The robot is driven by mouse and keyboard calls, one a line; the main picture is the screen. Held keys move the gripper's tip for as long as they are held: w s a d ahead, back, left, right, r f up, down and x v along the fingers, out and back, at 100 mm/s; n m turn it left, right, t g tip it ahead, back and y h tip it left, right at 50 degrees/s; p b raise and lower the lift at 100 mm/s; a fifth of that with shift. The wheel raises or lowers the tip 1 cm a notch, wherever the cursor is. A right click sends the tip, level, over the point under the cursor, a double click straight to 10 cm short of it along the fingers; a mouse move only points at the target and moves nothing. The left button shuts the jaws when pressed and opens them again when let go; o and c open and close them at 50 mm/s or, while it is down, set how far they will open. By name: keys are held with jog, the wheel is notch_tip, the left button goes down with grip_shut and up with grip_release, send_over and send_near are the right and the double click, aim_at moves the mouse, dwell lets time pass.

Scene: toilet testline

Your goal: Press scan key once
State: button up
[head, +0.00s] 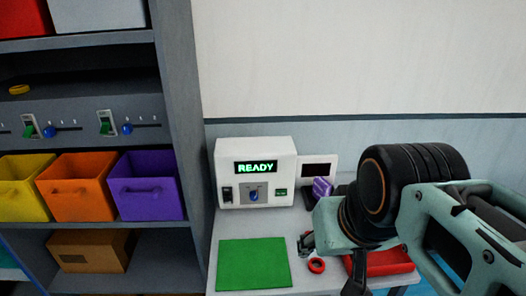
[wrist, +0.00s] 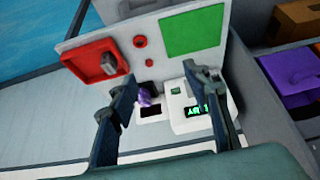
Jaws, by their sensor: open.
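A white device (head: 255,160) stands at the back of the table with a lit green READY display (head: 256,167). Its front has a dark switch, a blue knob (head: 254,194) and a small green key (head: 280,192), whose label is too small to read. In the wrist view the device is upside down, and the green key (wrist: 176,91) shows between the fingers, near the right one. My gripper (head: 330,264) is open and empty, above the table in front of the device and to its right. The fingers (wrist: 157,80) are apart and appear clear of the device.
A smaller white unit with a dark screen (head: 319,170) stands right of the device, with a purple item (head: 321,190) before it. A green mat (head: 253,265), a red ring (head: 316,265) and a red tray (head: 390,262) lie on the table. A shelf with bins (head: 148,190) stands left.

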jog(key=shift+w+d, duration=0.1)
jog(key=shift+w, duration=0.15)
jog(key=shift+c, duration=0.6)
